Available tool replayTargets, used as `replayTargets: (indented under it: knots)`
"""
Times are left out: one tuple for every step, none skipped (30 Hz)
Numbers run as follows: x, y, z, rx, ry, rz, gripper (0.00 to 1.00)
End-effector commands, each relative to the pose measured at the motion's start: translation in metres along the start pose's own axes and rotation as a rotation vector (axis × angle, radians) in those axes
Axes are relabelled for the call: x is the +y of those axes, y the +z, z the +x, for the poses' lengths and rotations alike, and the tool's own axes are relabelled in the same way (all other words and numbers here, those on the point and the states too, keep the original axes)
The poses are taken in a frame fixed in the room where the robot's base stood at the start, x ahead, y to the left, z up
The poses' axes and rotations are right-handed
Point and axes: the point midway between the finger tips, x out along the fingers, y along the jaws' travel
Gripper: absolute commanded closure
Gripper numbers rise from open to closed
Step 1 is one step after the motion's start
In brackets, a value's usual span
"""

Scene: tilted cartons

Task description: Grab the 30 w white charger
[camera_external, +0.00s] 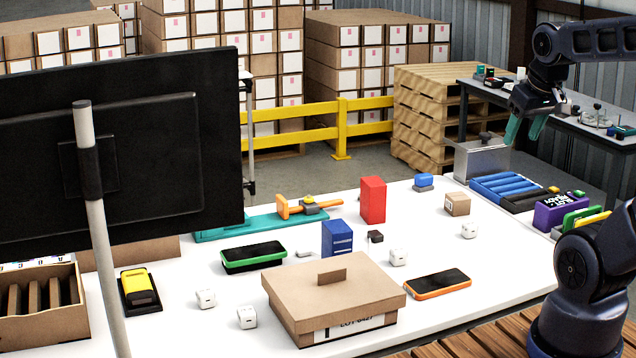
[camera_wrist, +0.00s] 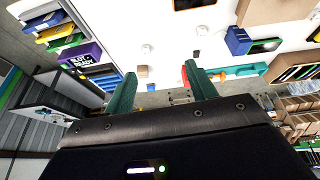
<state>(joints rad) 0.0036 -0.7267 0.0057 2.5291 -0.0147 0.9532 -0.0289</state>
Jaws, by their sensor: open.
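Several small white cube chargers stand on the white table: two at the front left (camera_external: 206,298) (camera_external: 246,317), one right of the blue box (camera_external: 398,257), and one at the right near the small carton (camera_external: 469,230). Their wattage marks are too small to read, so I cannot tell which is 30 W. Two white chargers also show in the wrist view (camera_wrist: 146,49) (camera_wrist: 201,30). My gripper (camera_external: 522,138) has teal fingers, open and empty, high at the back right, apart from all the chargers. The open fingers also show in the wrist view (camera_wrist: 160,72).
A lidded carton (camera_external: 330,285), an orange-edged phone (camera_external: 438,284), a green-edged phone (camera_external: 254,256), a red box (camera_external: 373,200), a blue box (camera_external: 337,238) and a small carton (camera_external: 457,204) stand on the table. A purple box (camera_external: 560,212) is at the right. A monitor (camera_external: 200,140) blocks the left.

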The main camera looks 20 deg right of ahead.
Motion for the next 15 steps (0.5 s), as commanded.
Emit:
replayTargets:
  knots:
    - [0.002, -0.006, 0.005, -0.016, 0.010, -0.028, 0.44]
    - [0.003, -0.009, 0.008, -0.025, 0.017, -0.048, 0.44]
    - [0.005, -0.015, 0.013, -0.038, 0.027, -0.080, 0.44]
    - [0.006, -0.019, 0.017, -0.050, 0.035, -0.105, 0.44]
    - [0.008, -0.023, 0.021, -0.062, 0.043, -0.133, 0.44]
    - [0.010, -0.029, 0.026, -0.077, 0.052, -0.169, 0.44]
    - [0.012, -0.033, 0.030, -0.090, 0.060, -0.197, 0.44]
    - [0.013, -0.037, 0.035, -0.101, 0.066, -0.225, 0.44]
    - [0.015, -0.043, 0.041, -0.117, 0.074, -0.263, 0.44]
    - [0.016, -0.047, 0.045, -0.129, 0.080, -0.290, 0.44]
    - [0.018, -0.051, 0.050, -0.141, 0.085, -0.319, 0.44]
    - [0.019, -0.056, 0.057, -0.156, 0.092, -0.356, 0.44]
    - [0.021, -0.060, 0.061, -0.169, 0.096, -0.384, 0.44]
    - [0.022, -0.064, 0.067, -0.181, 0.100, -0.414, 0.44]
    - [0.024, -0.069, 0.073, -0.198, 0.105, -0.451, 0.44]
